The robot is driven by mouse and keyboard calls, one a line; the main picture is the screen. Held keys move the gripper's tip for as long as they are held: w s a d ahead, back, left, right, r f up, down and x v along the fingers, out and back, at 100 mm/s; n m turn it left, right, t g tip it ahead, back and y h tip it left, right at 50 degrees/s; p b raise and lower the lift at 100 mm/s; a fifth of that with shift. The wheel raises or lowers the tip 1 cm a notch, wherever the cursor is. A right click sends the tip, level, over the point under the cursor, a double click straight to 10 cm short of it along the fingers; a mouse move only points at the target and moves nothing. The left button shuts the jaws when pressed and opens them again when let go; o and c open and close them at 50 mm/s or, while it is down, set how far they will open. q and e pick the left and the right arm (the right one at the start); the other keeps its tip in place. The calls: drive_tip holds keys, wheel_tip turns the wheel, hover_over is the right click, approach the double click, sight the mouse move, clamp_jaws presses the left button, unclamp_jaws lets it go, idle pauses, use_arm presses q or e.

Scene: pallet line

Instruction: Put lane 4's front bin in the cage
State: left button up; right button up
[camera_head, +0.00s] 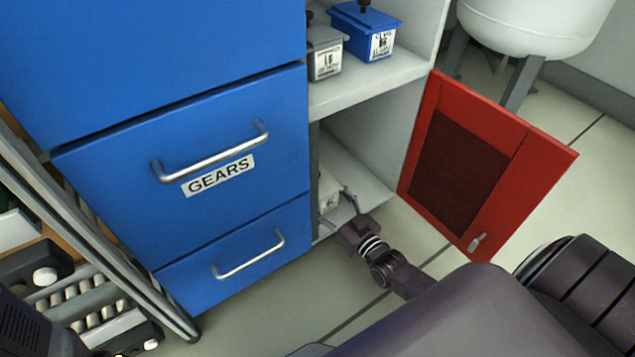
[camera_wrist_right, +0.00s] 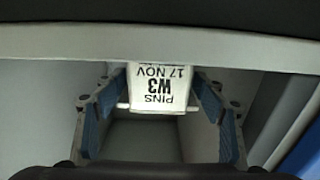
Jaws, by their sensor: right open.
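A pale bin (camera_wrist_right: 160,88) labelled PINS W3 17 NOV, upside down in the right wrist view, sits inside the lower compartment (camera_head: 355,165). Part of the bin also shows in the head view (camera_head: 328,188). My right gripper (camera_head: 337,204) reaches into this compartment. Its blue-padded fingers (camera_wrist_right: 160,105) are open, one on each side of the bin, with small gaps showing. A red door (camera_head: 535,165) with a dark panel stands swung open to the right of the compartment. No lane number or cage sign is readable. My left gripper is not in view.
A grey bin (camera_head: 325,60) and a blue bin (camera_head: 362,35) stand on the shelf above. Blue drawers (camera_head: 110,165), one labelled GEARS, are on the left. A white tank (camera_head: 535,25) on legs stands behind the door. Bare floor (camera_head: 285,310) shows below the drawers.

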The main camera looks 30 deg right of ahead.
drive_tip(key=s, duration=0.2)
drive_tip(key=s+p, duration=0.1)
drive_tip(key=s, duration=0.1)
drive_tip(key=s+p, duration=0.1)
drive_tip(key=s, duration=0.1)
drive_tip(key=shift+s+d+r, duration=0.1)
drive_tip(key=shift+s+d, duration=0.1)
drive_tip(key=shift+d, duration=0.05)
drive_tip(key=shift+s+p, duration=0.35)
drive_tip(key=shift+s, duration=0.1)
drive_tip(key=shift+s, duration=0.15)
